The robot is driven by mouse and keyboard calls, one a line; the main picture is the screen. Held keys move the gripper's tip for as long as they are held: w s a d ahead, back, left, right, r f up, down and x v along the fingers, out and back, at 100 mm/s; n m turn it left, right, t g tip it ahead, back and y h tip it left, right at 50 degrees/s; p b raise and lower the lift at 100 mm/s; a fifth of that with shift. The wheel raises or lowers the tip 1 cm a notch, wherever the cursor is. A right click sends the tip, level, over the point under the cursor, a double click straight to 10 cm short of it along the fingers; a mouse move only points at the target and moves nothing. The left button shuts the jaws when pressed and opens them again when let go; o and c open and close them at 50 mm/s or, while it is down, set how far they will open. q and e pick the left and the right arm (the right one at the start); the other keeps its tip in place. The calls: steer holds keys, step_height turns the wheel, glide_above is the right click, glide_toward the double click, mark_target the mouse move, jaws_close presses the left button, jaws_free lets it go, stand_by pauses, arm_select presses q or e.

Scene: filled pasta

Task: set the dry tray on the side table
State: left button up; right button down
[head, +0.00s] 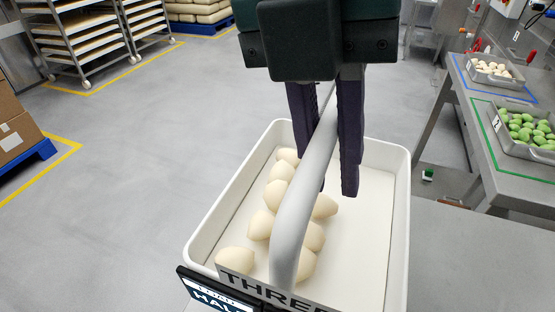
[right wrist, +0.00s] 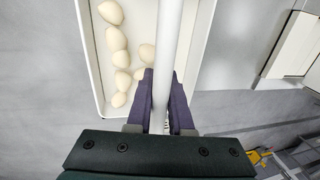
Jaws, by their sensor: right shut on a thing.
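A white, deep-sided tray (head: 401,215) lies below my right gripper (head: 328,180) in the head view, with several cream filled-pasta pieces inside, mostly on its left side. A pale bar handle (head: 295,215) arches over it, and a plate at the near end reads "THREE". My right gripper's purple fingers are shut on this handle; in the right wrist view the handle (right wrist: 168,40) runs between them. The tray's underside is hidden. A grey bench (head: 480,125) stands at the right; I cannot tell whether it is the side table. My left gripper is not in view.
The bench holds a tray of pale pieces (head: 495,72) in a blue outline and a tray of green pieces (head: 528,130) in a green outline. A plain grey surface (head: 480,260) lies at lower right. Racks (head: 85,40) and boxes (head: 15,125) stand left; the floor between is clear.

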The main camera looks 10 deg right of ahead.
mark_target(313, 240)
step_height(313, 240, down, 13)
steer(key=b, duration=0.8)
steer(key=shift+r, duration=0.1)
steer(key=c, duration=0.8)
jaws_free()
steer(key=shift+r, duration=0.2)
steer(key=r, duration=0.3)
steer(key=w+a+r, duration=0.1)
steer(key=r, duration=0.3)
steer(key=a+r, duration=0.1)
steer(key=r, duration=0.3)
steer(key=shift+w+r, duration=0.15)
steer(key=shift+r, duration=0.05)
